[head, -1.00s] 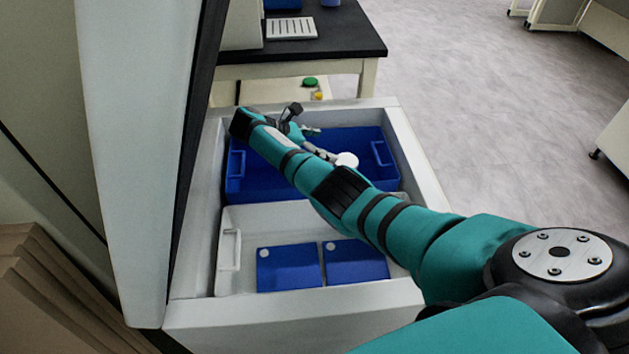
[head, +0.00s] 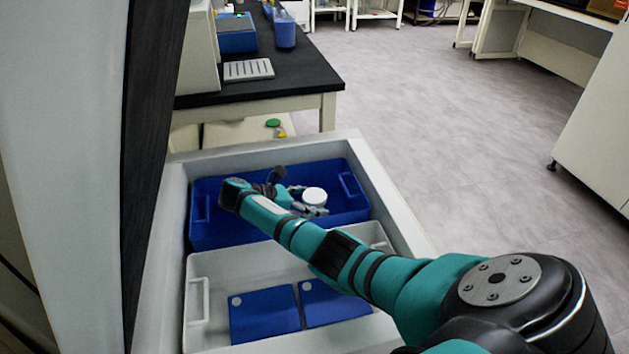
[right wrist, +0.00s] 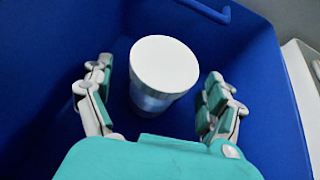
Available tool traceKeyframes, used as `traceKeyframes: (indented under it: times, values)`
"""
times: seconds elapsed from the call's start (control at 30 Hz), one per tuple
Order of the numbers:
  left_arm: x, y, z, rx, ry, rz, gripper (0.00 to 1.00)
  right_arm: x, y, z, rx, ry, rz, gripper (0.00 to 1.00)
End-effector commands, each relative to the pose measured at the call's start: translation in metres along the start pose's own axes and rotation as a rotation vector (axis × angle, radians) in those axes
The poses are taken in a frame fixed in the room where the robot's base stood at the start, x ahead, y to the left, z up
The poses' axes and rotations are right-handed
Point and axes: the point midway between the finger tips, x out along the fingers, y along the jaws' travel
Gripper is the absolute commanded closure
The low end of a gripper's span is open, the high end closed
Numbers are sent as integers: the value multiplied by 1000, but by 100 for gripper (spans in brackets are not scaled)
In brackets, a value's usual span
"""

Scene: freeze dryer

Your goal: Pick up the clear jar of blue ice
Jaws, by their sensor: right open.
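The jar (head: 314,196) stands in the blue bin, with a round white lid on top. My right gripper (head: 307,201) reaches down into the blue bin from the right. In the right wrist view its fingers (right wrist: 160,76) are open, one on each side of the jar, with gaps between them and it. The bin's floor under the jar is partly hidden. My left gripper is not in view.
The blue bin (head: 207,228) sits in a white chest, behind a white bin (head: 222,268) with two flat blue pieces (head: 264,315). The chest rim (head: 389,209) surrounds them. The raised lid (head: 62,180) stands at left. A black-topped bench (head: 290,78) is behind.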

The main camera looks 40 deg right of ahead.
Motion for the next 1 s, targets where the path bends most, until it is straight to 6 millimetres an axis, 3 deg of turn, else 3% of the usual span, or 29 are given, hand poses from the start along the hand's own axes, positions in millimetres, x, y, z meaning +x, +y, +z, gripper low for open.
traceKeyframes:
  times: [0.1, 0.33, 0.83, 1.0]
  values:
    - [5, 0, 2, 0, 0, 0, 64, 15, 0, 0, 0, 0, 0, 11]
    - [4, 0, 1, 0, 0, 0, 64, 16, 0, 1, 0, 1, 1, 12]
    - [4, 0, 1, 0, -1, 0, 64, 15, 0, 1, 0, 0, 1, 77]
    - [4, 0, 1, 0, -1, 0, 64, 15, 1, 2, 2, 0, 1, 81]
